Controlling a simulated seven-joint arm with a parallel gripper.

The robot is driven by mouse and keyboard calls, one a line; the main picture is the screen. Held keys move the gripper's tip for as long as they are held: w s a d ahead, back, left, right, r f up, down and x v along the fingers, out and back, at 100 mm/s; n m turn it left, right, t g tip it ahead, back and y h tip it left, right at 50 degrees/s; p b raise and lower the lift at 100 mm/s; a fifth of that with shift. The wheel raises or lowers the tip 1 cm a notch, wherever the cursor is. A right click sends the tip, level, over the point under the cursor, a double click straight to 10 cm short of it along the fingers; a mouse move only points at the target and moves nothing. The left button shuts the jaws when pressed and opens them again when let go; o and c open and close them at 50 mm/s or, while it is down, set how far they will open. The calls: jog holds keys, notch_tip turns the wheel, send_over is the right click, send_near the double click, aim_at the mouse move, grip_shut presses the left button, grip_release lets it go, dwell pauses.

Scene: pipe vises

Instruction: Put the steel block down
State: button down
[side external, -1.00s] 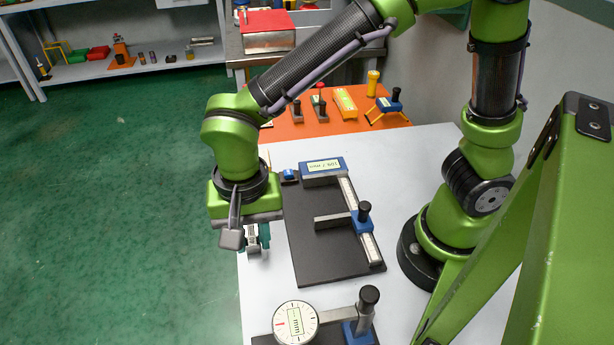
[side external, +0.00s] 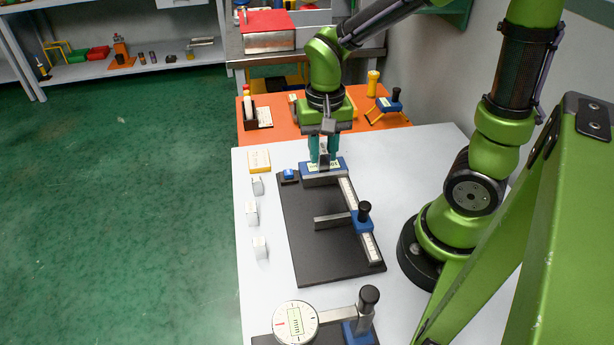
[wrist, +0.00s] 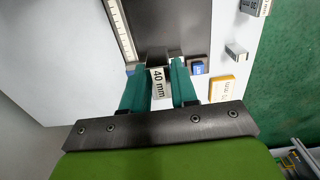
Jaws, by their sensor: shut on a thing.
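My gripper (side external: 322,158) points down over the far end of the black measuring fixture (side external: 300,225), above its blue head (side external: 340,172). Its teal fingers are shut on the steel block (side external: 323,157), a small grey piece mostly hidden between them. The wrist view shows the gripper (wrist: 160,78) with a pale label (wrist: 160,83) reading "40 mm" between the fingers. I cannot tell whether that label is on the block or on the fixture head below. Whether the block touches the head is also unclear.
Several small pale blocks (side external: 251,213) stand in a row left of the fixture, with a yellow-marked piece (side external: 259,161) beyond them. A dial gauge (side external: 296,322) is at the near edge. An orange bench (side external: 285,136) with tools lies behind. The upright clamp knob (side external: 364,212) sticks up.

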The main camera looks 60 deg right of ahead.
aim_at(322, 149)
notch_tip(322, 149, down, 8)
jog(key=shift+f, duration=0.1)
dwell(0.4)
jog(key=c, duration=0.9)
grip_release()
jog(key=shift+f, duration=0.1)
notch_tip(322, 149, up, 12)
jog(key=shift+f, duration=0.1)
jog(key=shift+r, duration=0.35)
jog(key=s+a+r+n+t, duration=0.1)
jog(key=r+t, duration=0.1)
jog(key=r, duration=0.1)
jog(key=s+a+r+n+t+y, duration=0.1)
jog(key=s+r+n+t, duration=0.1)
jog(key=s+a+r+n+t+y, duration=0.1)
jog(key=r+n+t, duration=0.1)
jog(key=r+t, duration=0.1)
jog(key=shift+s+a+r, duration=0.15)
jog(key=shift+a+r, duration=0.2)
